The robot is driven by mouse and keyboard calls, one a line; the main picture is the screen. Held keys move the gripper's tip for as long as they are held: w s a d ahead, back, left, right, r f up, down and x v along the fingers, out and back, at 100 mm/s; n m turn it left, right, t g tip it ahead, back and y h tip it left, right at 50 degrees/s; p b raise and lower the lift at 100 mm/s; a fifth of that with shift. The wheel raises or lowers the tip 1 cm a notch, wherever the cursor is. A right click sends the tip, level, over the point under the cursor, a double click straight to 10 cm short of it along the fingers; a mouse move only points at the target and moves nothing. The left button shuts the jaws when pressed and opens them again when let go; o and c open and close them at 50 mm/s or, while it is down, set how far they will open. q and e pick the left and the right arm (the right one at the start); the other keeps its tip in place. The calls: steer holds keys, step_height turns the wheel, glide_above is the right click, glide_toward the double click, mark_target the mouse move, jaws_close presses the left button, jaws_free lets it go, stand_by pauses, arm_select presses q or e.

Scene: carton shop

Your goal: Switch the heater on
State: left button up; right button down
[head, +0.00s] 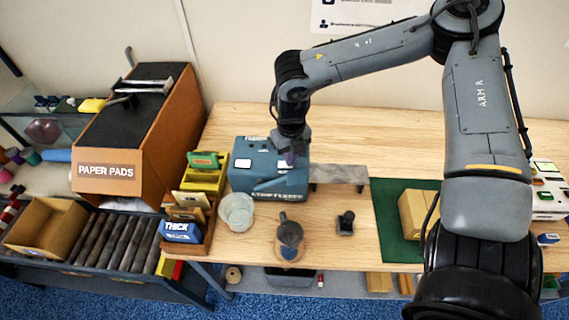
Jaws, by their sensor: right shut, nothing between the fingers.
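My right gripper (289,157) points down at the top right of a blue box-shaped machine (256,178). It is shut with nothing in it; whether the fingertips touch the machine I cannot tell. The machine has white labels, a lever-like bar across its front, and lettering on the lower front that is hard to read. A grey strip (340,174) extends from its right side. No part is clearly marked as a heater or its switch. The gripper hides part of the machine's top. My left gripper is out of view.
A green mat (391,250) carries a carton (417,212). A paper pads box (130,140) stands left. The wooden bench (385,130) is clear behind.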

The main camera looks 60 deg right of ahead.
steer(key=shift+f, duration=0.1)
steer(key=shift+r+p, duration=1.4)
steer(key=shift+r, duration=0.85)
steer(key=shift+r+p, duration=0.75)
steer(key=shift+r, duration=0.55)
